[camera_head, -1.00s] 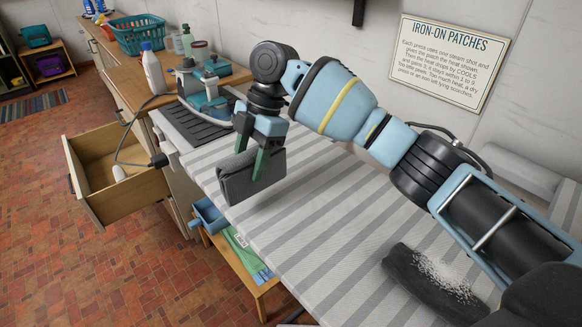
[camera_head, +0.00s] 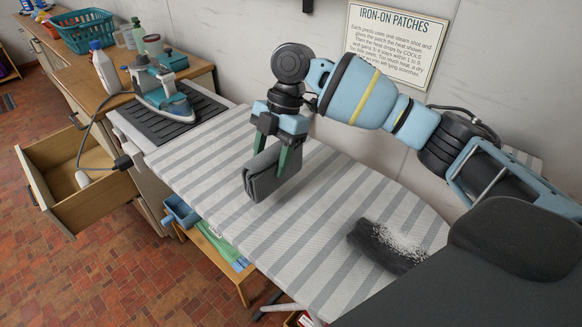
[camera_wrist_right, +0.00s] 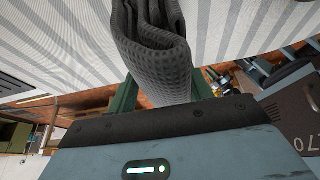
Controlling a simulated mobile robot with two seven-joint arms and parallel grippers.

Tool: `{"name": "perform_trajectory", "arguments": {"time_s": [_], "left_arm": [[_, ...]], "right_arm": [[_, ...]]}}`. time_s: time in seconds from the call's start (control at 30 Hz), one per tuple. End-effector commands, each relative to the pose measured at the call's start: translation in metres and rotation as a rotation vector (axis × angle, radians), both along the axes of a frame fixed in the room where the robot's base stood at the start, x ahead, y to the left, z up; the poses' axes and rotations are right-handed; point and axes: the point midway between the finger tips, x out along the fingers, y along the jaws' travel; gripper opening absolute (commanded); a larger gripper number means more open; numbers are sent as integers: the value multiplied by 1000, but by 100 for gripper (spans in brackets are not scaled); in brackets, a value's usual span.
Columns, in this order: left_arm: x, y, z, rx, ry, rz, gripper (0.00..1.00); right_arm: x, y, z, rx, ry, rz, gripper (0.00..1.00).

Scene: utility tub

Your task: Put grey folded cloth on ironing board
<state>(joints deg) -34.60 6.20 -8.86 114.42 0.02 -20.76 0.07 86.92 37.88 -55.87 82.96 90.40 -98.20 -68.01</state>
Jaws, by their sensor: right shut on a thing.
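The grey folded cloth (camera_head: 266,172) is held in my right gripper (camera_head: 276,160), its green fingers on both sides of the cloth. The cloth hangs over the striped ironing board (camera_head: 330,205); whether its lower edge touches the board I cannot tell. In the right wrist view the waffle-textured cloth (camera_wrist_right: 158,55) shows folded between the fingers, with the striped board behind. My left gripper is in neither view.
An iron (camera_head: 160,92) stands on a dark ribbed rest at the board's far end. A dark rolled cloth with white specks (camera_head: 385,248) lies on the board's near part. A drawer (camera_head: 75,180) stands open at left. The board's middle is clear.

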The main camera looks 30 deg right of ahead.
Motion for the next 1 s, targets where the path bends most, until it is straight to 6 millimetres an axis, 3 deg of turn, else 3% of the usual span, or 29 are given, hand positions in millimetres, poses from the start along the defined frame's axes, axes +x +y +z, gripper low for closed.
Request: {"name": "perform_trajectory", "arguments": {"time_s": [0.13, 0.53, 0.8, 1.0], "left_arm": [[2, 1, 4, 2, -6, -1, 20], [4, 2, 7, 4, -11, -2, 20], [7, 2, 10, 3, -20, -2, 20], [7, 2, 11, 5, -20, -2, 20]], "right_arm": [[-12, -20, 0, -2, -2, 0, 28], [-21, -33, -3, 0, 1, -1, 28], [-21, -33, -37, 0, 1, 0, 28], [-21, -33, -39, 1, 0, 1, 28]]}}
